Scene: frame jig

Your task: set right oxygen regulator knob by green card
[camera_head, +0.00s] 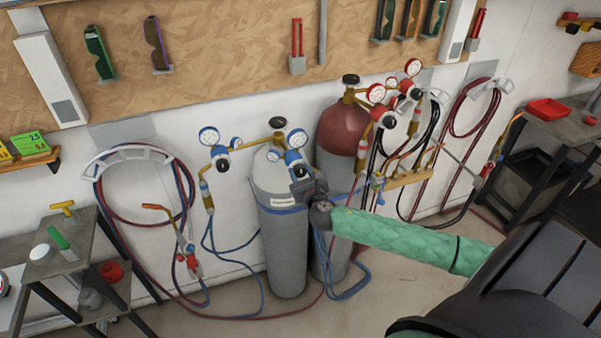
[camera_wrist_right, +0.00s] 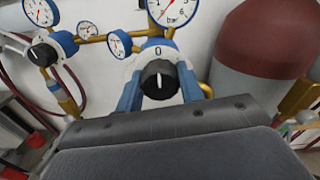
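The right oxygen regulator (camera_head: 297,158) sits on the grey cylinder (camera_head: 285,245), with blue body and white gauges. In the right wrist view its black knob (camera_wrist_right: 158,80) faces me, its white mark pointing up at the 0 on the white collar. My right gripper (camera_head: 308,188) is at this regulator. The green card (camera_head: 29,143) stands on a small wall shelf at the far left and appears to read 2.5. My left gripper is not in view.
A left regulator (camera_head: 220,152) with its own black knob (camera_wrist_right: 43,55) is beside it. A dark red-topped cylinder (camera_head: 340,130) stands close on the right with red gauges. Hoses hang on the wall.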

